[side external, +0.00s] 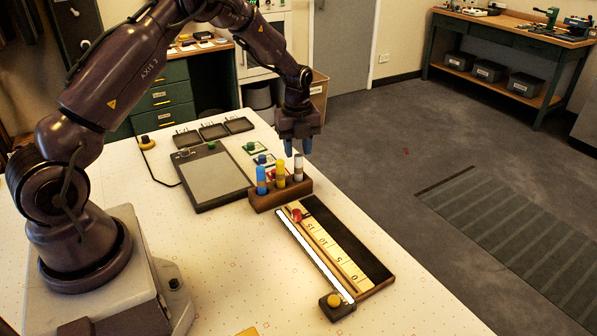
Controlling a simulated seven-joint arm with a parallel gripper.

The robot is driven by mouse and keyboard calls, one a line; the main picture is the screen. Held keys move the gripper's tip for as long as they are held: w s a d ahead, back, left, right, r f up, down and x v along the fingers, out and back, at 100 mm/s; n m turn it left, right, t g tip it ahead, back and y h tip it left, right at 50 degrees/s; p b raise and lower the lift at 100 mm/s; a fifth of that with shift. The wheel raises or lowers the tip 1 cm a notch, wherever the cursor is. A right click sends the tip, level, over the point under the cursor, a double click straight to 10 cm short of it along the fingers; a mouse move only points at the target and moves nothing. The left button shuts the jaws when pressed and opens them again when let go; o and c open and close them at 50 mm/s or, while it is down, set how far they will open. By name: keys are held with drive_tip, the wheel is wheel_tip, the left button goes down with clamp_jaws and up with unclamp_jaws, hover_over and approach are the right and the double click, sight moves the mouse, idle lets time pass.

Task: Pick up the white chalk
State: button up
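A white chalk (298,163) stands upright at the right end of a brown wooden holder (282,196). A yellow chalk (280,171) and a blue chalk (261,177) stand in the same holder to its left. The lower part of each is hidden inside the holder. My gripper (298,147) points down with its blue fingertips spread apart and nothing held between them. It is over the white chalk, with the fingertips near the chalk's top. I cannot tell from this view whether they are exactly in line with it or touch it.
A grey pad (216,177) lies left of the holder. A ruled wooden tray (378,268) with a red knob (296,215) and a yellow knob (334,299) lies in front. Small dark trays (213,131) sit behind. The table's (240,270) front is mostly clear.

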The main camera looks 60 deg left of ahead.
sight(299, 167)
drive_tip(key=f, duration=0.6)
drive_tip(key=shift+d, duration=0.25)
drive_tip(key=shift+r, duration=0.1)
clamp_jaws()
